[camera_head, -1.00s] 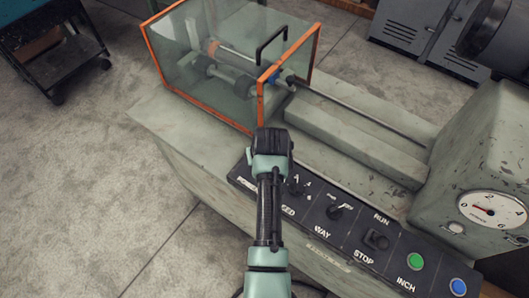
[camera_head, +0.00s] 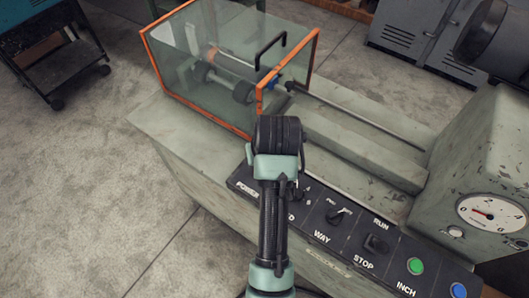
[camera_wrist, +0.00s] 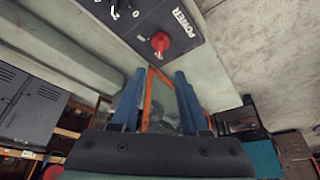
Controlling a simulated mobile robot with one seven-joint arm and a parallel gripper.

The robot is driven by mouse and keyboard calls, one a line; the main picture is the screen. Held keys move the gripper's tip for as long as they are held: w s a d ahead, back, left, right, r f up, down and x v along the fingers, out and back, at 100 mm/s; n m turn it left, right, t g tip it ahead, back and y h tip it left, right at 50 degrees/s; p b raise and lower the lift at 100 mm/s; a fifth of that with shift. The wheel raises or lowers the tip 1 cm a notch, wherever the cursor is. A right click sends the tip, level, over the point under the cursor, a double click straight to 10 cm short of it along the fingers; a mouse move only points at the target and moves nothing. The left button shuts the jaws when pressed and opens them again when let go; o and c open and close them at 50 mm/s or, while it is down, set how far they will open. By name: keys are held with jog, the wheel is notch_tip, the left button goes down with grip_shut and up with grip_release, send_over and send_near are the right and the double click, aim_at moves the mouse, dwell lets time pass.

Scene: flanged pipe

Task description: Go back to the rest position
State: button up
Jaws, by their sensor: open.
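My arm reaches up the middle of the head view, and its black end joint stands over the machine bed in front of the clear guard. My gripper (camera_wrist: 160,74) shows in the wrist view with two blue fingers apart and nothing between them. Its fingers are hidden behind the arm in the head view. The clear guard (camera_head: 205,85) has an orange frame and a black handle (camera_head: 270,50). A shaft with dark rollers (camera_head: 243,91) is inside it. The control panel (camera_head: 340,232) runs along the machine's front, partly hidden by my arm.
A red power knob (camera_wrist: 160,42) shows in the wrist view, beyond the fingers. A pressure gauge (camera_head: 491,212) sits on the grey housing at right. A black cart (camera_head: 60,70) stands at upper left. The floor at left is clear.

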jog(key=w+r+t, duration=0.2)
jog(key=r+t, duration=0.2)
jog(key=r, duration=0.7)
jog(key=w+r+m+t, duration=0.1)
jog(key=w+r+t, duration=0.25)
jog(key=r, duration=0.75)
jog(key=w+r+t, duration=0.2)
jog(key=r+t, duration=0.3)
jog(key=r, duration=0.6)
jog(key=s+r+t, duration=0.5)
jog(key=s+r, duration=0.3)
jog(key=r, duration=0.4)
jog(key=s+a+r+m+t, duration=0.1)
jog(key=s+r+t, duration=0.4)
jog(key=s+r, duration=0.4)
notch_tip(320, 180, up, 4)
jog(key=shift+r+h, duration=0.15)
jog(key=shift+h, duration=0.25)
